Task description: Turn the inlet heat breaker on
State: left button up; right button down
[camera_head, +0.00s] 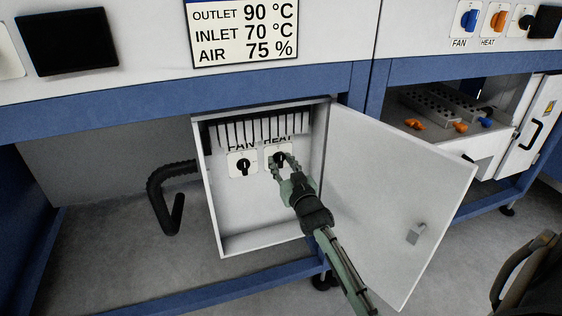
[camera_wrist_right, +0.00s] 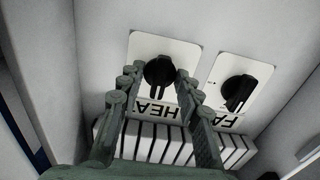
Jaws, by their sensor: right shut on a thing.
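The open cabinet (camera_head: 262,243) under the bench holds two black rotary knobs on white plates, labelled FAN and HEAT. The HEAT knob (camera_head: 280,157) is the right one in the head view; it also shows in the wrist view (camera_wrist_right: 159,72), with its grip bar roughly in line with the fingers. The FAN knob (camera_head: 243,165) stands beside it, its bar near upright. My right gripper (camera_head: 283,164) reaches into the cabinet with its fingers on both sides of the HEAT knob, shut on it. The fingers partly hide the knob. My left gripper is out of view.
The cabinet door (camera_head: 390,190) hangs open to the right, close beside my right arm. A row of white breakers (camera_head: 262,130) runs above the knobs. A sign (camera_head: 243,32) reads outlet 90, inlet 70, air 75. A black hose (camera_head: 166,200) bends at the cabinet's left.

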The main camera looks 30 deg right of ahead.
dwell(0.3)
jog(key=shift+r+m+p, duration=0.2)
jog(key=shift+m+p, duration=0.55)
jog(key=shift+m, duration=0.45)
jog(key=m+p, duration=0.1)
jog(key=m, duration=0.2)
jog(key=shift+m, duration=0.3)
jog(key=m, duration=0.3)
jog(key=shift+f, duration=0.2)
jog(key=shift+m, duration=1.2)
jog(key=m, duration=0.6)
jog(key=c, duration=1)
grip_release()
